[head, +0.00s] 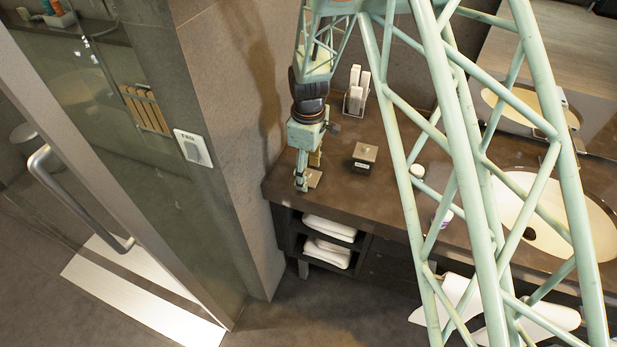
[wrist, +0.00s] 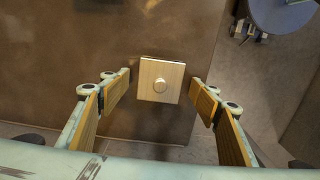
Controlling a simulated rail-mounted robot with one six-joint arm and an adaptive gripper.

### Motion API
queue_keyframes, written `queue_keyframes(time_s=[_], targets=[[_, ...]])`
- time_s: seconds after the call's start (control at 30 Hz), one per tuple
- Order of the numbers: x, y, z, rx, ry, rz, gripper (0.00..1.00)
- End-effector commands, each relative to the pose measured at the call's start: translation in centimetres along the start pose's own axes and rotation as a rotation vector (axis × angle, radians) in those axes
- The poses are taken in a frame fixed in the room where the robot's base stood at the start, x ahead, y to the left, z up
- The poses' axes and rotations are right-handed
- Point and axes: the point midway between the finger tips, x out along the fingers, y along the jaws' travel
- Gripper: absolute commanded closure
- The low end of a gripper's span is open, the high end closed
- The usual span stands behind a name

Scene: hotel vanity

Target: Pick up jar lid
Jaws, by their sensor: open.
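A dark square jar with a knobbed top (head: 365,153) stands behind and to the right.
A holder with white rolled items (head: 357,92) stands at the back by the wall. A small white-topped container (head: 417,171) and the sink (head: 560,215) are to the right. Folded towels (head: 328,228) sit on shelves below. The wall (head: 235,150) is close on the left.

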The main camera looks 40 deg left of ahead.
Motion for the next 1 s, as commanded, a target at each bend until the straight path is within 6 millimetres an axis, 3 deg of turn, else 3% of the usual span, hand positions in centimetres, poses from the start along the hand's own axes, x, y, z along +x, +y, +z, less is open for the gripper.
queue_keyframes(time_s=[0.27,0.57,1.0], targets=[[0.00,-0.01,0.00,0.000,0.000,0.000,0.43],[-0.01,-0.01,0.01,0.000,0.000,0.000,0.70],[-0.28,0.00,0.00,0.000,0.000,0.000,0.70]])
